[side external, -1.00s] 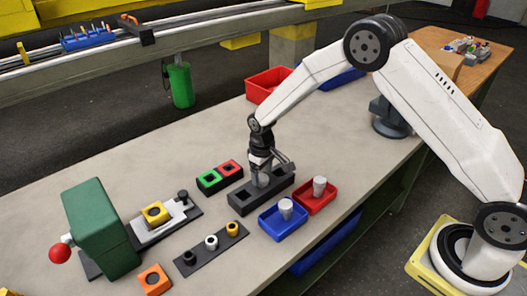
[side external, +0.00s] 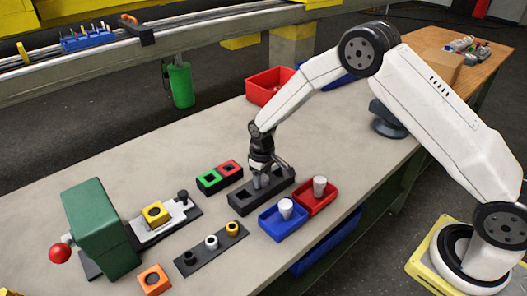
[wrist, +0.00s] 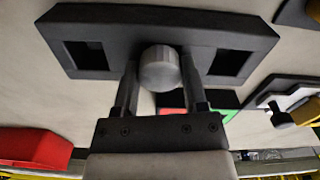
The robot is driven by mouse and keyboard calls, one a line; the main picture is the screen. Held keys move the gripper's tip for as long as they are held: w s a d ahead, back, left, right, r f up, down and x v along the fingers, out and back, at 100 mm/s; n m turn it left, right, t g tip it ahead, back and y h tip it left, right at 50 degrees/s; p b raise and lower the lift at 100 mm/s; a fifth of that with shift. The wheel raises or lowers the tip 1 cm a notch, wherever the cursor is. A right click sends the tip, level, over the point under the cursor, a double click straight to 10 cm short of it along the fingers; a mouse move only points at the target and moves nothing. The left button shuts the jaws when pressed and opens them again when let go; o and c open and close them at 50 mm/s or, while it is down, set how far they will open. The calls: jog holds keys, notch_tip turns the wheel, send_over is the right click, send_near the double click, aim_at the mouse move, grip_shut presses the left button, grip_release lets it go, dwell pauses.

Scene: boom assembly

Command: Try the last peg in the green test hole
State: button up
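The last grey peg (wrist: 158,68) stands in the middle of a dark block (side external: 245,203), between two empty square holes. My gripper (side external: 262,181) is low over the block, with one finger on each side of the peg. In the wrist view the fingertips (wrist: 159,62) lie very close to the peg's sides; I cannot tell whether they touch it. The green test hole (side external: 209,180) sits beside a red one (side external: 230,167) in a small black block left of the dark block. The green frame shows partly behind my gripper in the wrist view (wrist: 228,115).
A blue tray (side external: 272,232) and a red tray (side external: 327,203) each hold a grey peg, right of the block. A strip with several rings (side external: 211,245), an orange block (side external: 154,279) and a green press (side external: 100,225) stand at left.

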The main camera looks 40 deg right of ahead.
aim_at(262, 177)
grip_shut()
jog(key=shift+r, duration=0.1)
jog(key=shift+r, duration=0.1)
jog(key=shift+r, duration=2.9)
jog(key=shift+w, duration=0.1)
jog(key=shift+w+a+r, duration=0.1)
jog(key=shift+w+a, duration=0.2)
jog(key=shift+w, duration=0.2)
jog(key=w+a+r, duration=0.3)
jog(key=w+a, duration=0.7)
jog(key=shift+w, duration=0.4)
